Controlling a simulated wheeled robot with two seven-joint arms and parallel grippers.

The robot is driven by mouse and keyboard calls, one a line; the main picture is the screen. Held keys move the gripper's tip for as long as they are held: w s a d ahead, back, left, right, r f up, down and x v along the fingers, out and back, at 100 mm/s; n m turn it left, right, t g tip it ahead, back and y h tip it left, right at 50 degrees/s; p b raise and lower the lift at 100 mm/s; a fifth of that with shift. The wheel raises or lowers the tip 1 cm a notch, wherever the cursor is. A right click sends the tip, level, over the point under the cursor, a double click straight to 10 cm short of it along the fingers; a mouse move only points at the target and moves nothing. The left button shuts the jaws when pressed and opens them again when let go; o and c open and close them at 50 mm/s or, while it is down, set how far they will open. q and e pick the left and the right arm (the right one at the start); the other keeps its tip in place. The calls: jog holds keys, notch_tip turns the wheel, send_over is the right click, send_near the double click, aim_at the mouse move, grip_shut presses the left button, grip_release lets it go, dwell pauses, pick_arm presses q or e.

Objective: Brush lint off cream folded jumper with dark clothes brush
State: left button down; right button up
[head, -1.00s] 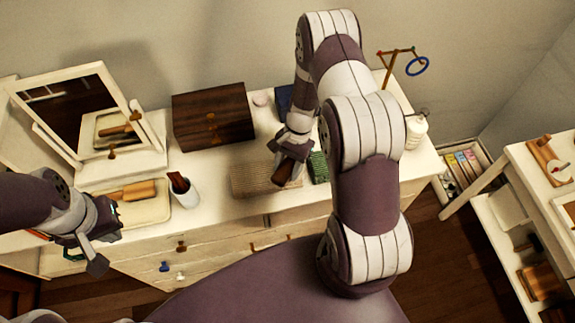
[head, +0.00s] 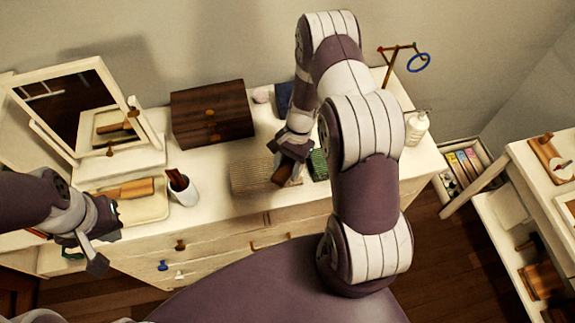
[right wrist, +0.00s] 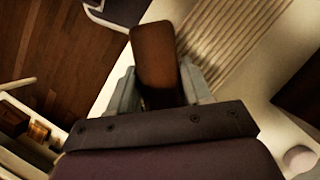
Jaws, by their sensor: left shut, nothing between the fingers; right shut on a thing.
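The cream folded jumper (head: 250,178) lies on the dresser top as a ribbed, beige flat pile. It also shows at the upper right of the right wrist view (right wrist: 240,35). My right gripper (head: 290,158) is shut on the dark clothes brush (head: 284,174), at the jumper's right end. In the right wrist view the brown brush (right wrist: 155,50) sticks out between the fingers, beside the ribbed cloth. I cannot tell whether its bristles touch the cloth. My left gripper (head: 92,248) is shut and empty, in front of the dresser at the left.
A dark wooden box (head: 212,115) and a tilting mirror (head: 78,105) stand behind. A cream tray (head: 150,213) and a white cup (head: 185,193) are left of the jumper. A green folded cloth (head: 318,165) lies close to its right. A pump bottle (head: 417,128) stands farther right.

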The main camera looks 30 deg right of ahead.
jog(key=shift+f, duration=0.25)
jog(key=shift+w+a+r, duration=0.1)
jog(key=shift+w+a, duration=0.2)
jog(key=shift+a, duration=0.65)
jog(key=shift+w+a+r, duration=0.1)
jog(key=shift+w+a, duration=0.15)
jog(key=shift+a, duration=0.7)
jog(key=shift+f, duration=0.15)
jog(key=shift+s+d+f, duration=0.1)
jog(key=shift+s+d, duration=0.2)
jog(key=shift+d, duration=0.5)
jog(key=shift+s+d+f, duration=0.1)
jog(key=shift+s+d, duration=0.2)
jog(key=shift+d, duration=0.45)
jog(key=shift+s+d+b, duration=0.15)
jog(key=shift+d+b, duration=0.05)
jog(key=shift+b, duration=0.1)
